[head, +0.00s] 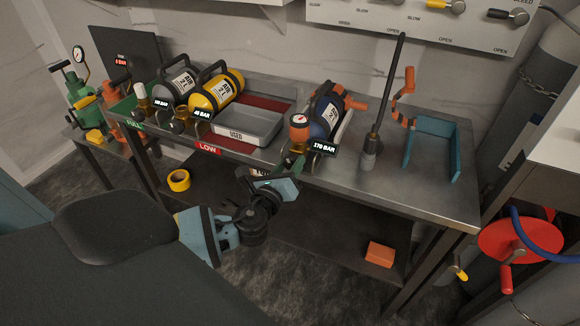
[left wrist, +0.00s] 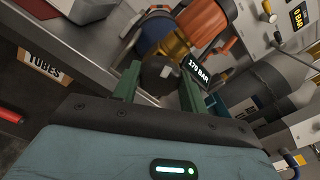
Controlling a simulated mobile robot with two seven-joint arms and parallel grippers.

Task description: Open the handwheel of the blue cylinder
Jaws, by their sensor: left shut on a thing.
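The blue cylinder (head: 325,120) lies on the bench right of the grey tray. It has an orange-and-white gauge end (head: 300,127) and a 170 BAR tag (head: 323,149) by its valve. My left gripper (head: 292,164) is at the valve end, at the bench's front edge. In the left wrist view its green fingers stand on both sides of the dark round handwheel (left wrist: 157,73), shut on it. The brass valve body (left wrist: 171,48) is just behind the wheel. The fingers partly hide the wheel in the head view. My right gripper is not in view.
A yellow cylinder (head: 217,92) and a dark grey one (head: 176,85) lie at the left. An upright dark rod (head: 384,90) and a teal bracket (head: 432,141) stand to the right. The lower shelf holds yellow tape (head: 178,180) and an orange block (head: 380,254).

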